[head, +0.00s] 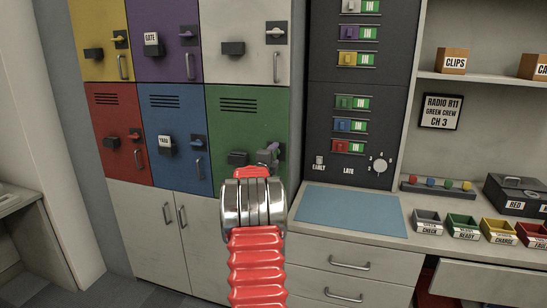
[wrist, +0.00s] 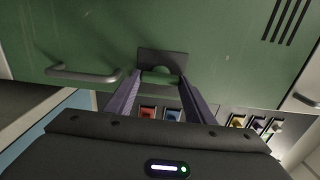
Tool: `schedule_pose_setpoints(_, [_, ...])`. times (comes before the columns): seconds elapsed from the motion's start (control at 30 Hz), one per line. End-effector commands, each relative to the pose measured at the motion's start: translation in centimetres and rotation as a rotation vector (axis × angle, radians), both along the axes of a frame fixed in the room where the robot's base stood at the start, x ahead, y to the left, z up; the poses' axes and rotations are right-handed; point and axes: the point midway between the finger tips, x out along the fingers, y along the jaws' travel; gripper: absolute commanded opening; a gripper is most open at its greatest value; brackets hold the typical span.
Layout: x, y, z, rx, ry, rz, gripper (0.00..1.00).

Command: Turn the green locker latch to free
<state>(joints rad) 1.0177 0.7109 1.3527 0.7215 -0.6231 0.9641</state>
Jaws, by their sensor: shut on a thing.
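The green locker door (head: 247,120) is at the lower right of the locker block in the head view. Its latch has a dark plate, seen in the wrist view as the latch plate (wrist: 162,57), with a green latch lever (wrist: 160,77) in front of it. My gripper (wrist: 159,80) is at the latch, its two purple-grey fingers on either side of the lever and shut on it. In the head view my gripper (head: 270,153) hides most of the latch, so its angle there cannot be told. The door looks closed.
The green door's bar handle (wrist: 84,75) lies close beside the gripper. A dark box (head: 237,158) sits on the door left of the latch. Other coloured lockers adjoin. A counter with a blue mat (head: 350,213) is to the right, below a switch panel (head: 355,100).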

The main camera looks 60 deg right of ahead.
Motion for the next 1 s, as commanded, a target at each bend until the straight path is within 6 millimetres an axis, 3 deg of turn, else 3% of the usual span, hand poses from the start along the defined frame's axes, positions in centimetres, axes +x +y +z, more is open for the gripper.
schedule_pose_setpoints(0.27, [-0.37,-0.13,-0.48,0.007,-0.002,-0.006,0.26])
schedule_pose_setpoints(0.3, [-0.37,-0.13,-0.49,0.007,-0.002,-0.006,0.51])
schedule_pose_setpoints(0.53, [-0.22,-0.09,-0.31,0.005,-0.001,-0.003,0.67])
schedule_pose_setpoints(1.0, [-0.21,0.77,-0.13,0.003,-0.001,-0.002,0.67])
